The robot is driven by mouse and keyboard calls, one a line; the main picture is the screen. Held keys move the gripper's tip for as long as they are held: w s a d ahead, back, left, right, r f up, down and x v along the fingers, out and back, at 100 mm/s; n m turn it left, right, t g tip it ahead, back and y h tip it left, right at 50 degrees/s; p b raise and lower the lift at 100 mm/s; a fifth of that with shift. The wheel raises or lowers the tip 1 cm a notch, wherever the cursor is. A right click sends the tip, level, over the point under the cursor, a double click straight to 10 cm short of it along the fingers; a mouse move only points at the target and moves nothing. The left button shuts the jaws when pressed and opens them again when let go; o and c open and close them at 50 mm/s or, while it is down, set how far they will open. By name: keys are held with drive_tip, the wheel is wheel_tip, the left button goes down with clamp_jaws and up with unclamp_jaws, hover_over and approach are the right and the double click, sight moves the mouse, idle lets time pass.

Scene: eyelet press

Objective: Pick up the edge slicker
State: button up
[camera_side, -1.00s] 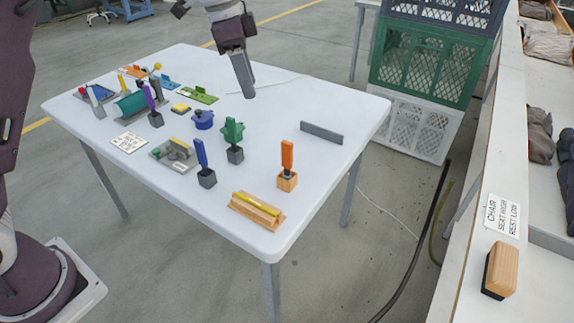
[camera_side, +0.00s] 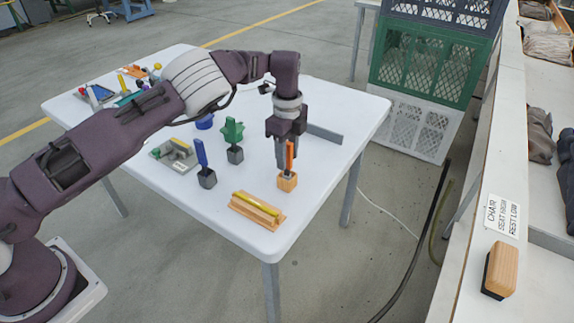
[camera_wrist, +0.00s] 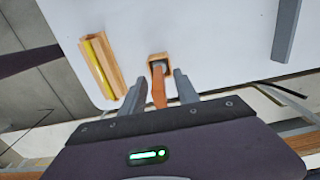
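An orange-handled tool (camera_side: 290,152) stands upright in a small wooden block (camera_side: 287,182) near the table's front right; no label confirms that it is the edge slicker. My gripper (camera_side: 285,162) points down over it. In the wrist view, my open fingers (camera_wrist: 156,84) are on either side of the orange handle (camera_wrist: 158,88), with a gap showing on both sides. The wooden block (camera_wrist: 160,62) lies just beyond the fingertips. In the side view a finger partly hides the handle.
A wooden holder with a yellow bar (camera_side: 257,209) lies close by at the table's front edge. A blue tool (camera_side: 201,155) and a green knobbed tool (camera_side: 233,134) stand in dark blocks to the left. A grey bar (camera_side: 325,134) stands behind. The white table (camera_side: 335,165) is clear between them.

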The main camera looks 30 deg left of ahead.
clamp_jaws()
drive_tip(key=shift+r, duration=0.1)
